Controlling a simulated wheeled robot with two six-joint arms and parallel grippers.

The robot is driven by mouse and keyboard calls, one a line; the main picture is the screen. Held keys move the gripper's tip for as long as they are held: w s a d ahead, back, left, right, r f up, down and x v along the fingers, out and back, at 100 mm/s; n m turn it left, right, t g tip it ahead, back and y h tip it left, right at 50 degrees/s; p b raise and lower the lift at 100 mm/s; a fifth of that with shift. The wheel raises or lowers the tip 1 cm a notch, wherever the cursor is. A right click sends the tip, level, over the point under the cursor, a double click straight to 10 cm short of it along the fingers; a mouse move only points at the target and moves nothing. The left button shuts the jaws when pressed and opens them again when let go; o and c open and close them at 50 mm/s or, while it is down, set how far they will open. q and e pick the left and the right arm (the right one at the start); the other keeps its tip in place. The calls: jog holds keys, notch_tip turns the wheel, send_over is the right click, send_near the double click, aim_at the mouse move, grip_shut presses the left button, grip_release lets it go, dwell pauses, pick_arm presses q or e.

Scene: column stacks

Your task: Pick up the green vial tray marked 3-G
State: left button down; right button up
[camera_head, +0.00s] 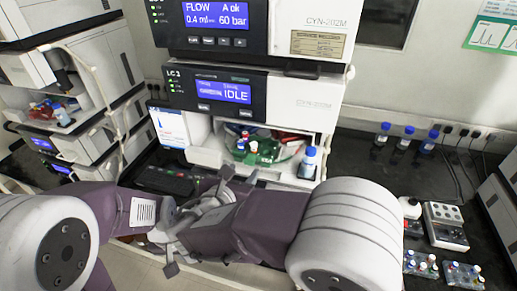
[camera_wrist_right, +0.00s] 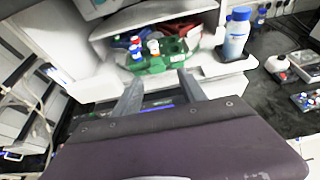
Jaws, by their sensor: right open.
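A green vial tray (camera_head: 268,154) with several coloured-cap vials sits in the open white compartment under the LC 3 display. It also shows in the right wrist view (camera_wrist_right: 178,57). No 3-G mark is legible on it. My right gripper (camera_head: 239,175) is open and empty, just in front of and below the tray. In the right wrist view its two fingers (camera_wrist_right: 160,88) stand apart, pointing towards the tray without holding it. My left gripper (camera_head: 171,242) is at the lower left, partly overlapped by the right arm, and its jaws are unclear.
A blue-capped bottle (camera_head: 308,163) stands at the compartment's right side. Red items lie behind the tray. A keyboard (camera_head: 164,181) is on the left. Several blue-capped bottles, a grey block (camera_head: 445,225) and small vial racks (camera_head: 464,274) stand on the dark bench at right.

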aim_at(249, 162)
jog(key=x, duration=0.3)
jog(key=shift+a, duration=0.25)
jog(key=shift+w+a+f, duration=0.1)
jog(key=shift+w+a, duration=0.05)
jog(key=shift+a, duration=0.15)
jog(key=shift+w+a+p, duration=0.1)
jog(key=shift+p, duration=0.2)
jog(key=x, duration=0.2)
jog(key=d+p+x, duration=0.1)
jog(key=x, duration=0.2)
jog(key=shift+a+f, duration=0.15)
jog(key=shift+a, duration=0.15)
jog(key=shift+s, duration=0.3)
jog(key=c, duration=0.4)
grip_shut()
pick_arm(q)
jog(key=shift+w+a+r, duration=0.1)
jog(key=shift+a+r, duration=0.1)
jog(key=shift+r, duration=0.3)
jog(key=shift+a+r, duration=0.15)
jog(key=shift+r, duration=0.35)
